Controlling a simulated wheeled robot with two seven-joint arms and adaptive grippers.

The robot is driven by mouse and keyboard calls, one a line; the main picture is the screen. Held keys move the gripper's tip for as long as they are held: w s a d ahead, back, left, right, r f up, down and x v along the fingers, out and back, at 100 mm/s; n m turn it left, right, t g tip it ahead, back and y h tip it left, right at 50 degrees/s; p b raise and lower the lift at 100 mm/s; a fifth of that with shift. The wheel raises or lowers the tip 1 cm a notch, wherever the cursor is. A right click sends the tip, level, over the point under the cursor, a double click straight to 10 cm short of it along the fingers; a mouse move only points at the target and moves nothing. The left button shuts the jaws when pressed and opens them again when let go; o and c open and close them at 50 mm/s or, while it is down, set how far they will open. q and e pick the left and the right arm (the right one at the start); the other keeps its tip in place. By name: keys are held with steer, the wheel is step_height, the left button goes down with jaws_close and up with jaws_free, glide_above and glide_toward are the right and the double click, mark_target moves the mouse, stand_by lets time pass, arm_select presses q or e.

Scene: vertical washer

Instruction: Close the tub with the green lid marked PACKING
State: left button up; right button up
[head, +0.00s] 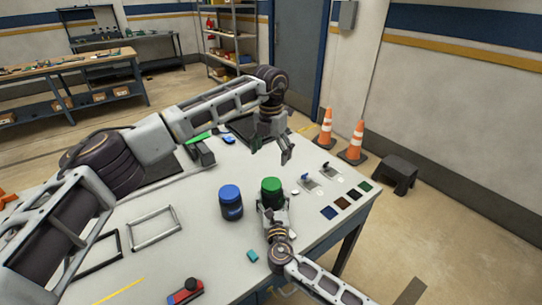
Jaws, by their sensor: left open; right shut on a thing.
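A green-topped tub (271,187) is upright at the right part of the table; its green lid shows on top. My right gripper (273,207) is shut on it from the near side and hides its lower part. I cannot tell whether the lid is fully seated, and no PACKING marking is readable. A dark blue tub (231,208) with a blue lid stands to its left, apart from it. My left gripper (271,153) is open and empty, above and beyond the green-topped tub, pointing down.
The grey-white table (190,262) carries a metal frame (153,227) at left, a red-and-black item (186,291) in front, a small teal block (252,256) and coloured squares (341,201) at right. Traffic cones (356,141) stand beyond the right edge.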

steer(key=o, duration=2.1)
steer(key=shift+c, duration=0.2)
steer(key=shift+s, duration=0.1)
steer(key=shift+s+d, duration=0.2)
steer(key=shift+s, duration=1.75)
steer(key=shift+s+d, duration=0.25)
steer(key=shift+s, duration=1.7)
steer(key=shift+s+d, duration=0.2)
steer(key=shift+s, duration=1.75)
steer(key=shift+s, duration=0.15)
